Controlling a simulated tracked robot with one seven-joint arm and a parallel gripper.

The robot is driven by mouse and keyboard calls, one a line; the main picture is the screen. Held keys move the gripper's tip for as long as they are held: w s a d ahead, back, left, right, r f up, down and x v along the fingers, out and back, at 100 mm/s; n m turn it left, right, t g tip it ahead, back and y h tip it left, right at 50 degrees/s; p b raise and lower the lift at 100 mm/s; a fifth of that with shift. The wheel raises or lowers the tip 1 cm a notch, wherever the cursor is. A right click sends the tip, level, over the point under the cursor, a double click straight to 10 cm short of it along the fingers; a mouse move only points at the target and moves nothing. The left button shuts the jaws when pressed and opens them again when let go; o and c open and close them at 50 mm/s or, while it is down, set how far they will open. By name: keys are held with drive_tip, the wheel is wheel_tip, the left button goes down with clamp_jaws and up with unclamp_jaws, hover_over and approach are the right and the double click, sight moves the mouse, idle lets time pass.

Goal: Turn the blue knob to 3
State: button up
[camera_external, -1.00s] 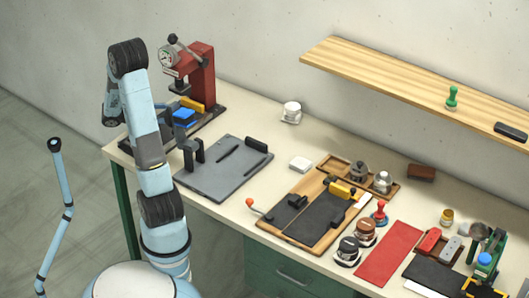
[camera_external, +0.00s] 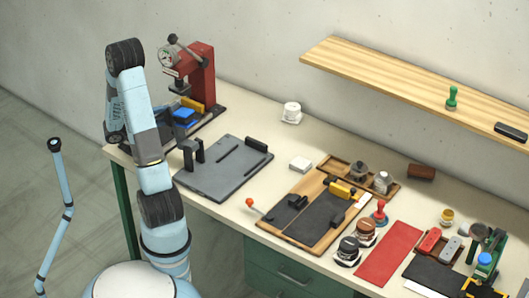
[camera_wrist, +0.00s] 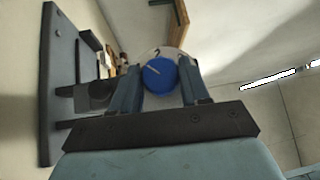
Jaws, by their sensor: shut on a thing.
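The blue knob (camera_wrist: 160,75) is round, with a pale pointer line on its face slanting to the upper left. It sits between the two fingers of my gripper (camera_wrist: 158,88) in the wrist view, one finger on each side, and the gripper is shut on it. Behind the knob is a pale round dial (camera_wrist: 172,53) with a dark mark resembling a 2 above the knob; its other marks are hidden or unreadable. In the external view my arm hides the gripper and I cannot make out the knob.
A grey plate (camera_external: 225,175) with black posts lies near my arm; it also shows at the left in the wrist view (camera_wrist: 60,35). A red press (camera_external: 200,72) stands at the back left. A wooden board (camera_external: 285,232) and several tools lie farther right. A wooden shelf (camera_external: 400,78) hangs above.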

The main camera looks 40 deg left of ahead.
drive_tip(key=m+t+h, duration=0.2)
drive_tip(key=m, duration=0.1)
drive_tip(key=shift+f+h, duration=0.3)
drive_tip(key=shift+f, duration=0.1)
drive_tip(key=shift+w+d+m+t+h, duration=0.1)
drive_tip(key=shift+m+t+h, duration=0.4)
drive_tip(key=shift+m+h, duration=1)
drive_tip(key=shift+m, duration=0.4)
drive_tip(key=o, duration=1.1)
drive_tip(key=shift+w, duration=0.1)
drive_tip(key=shift+c, duration=0.2)
drive_tip(key=v, duration=0.7)
drive_tip(key=shift+f, duration=0.25)
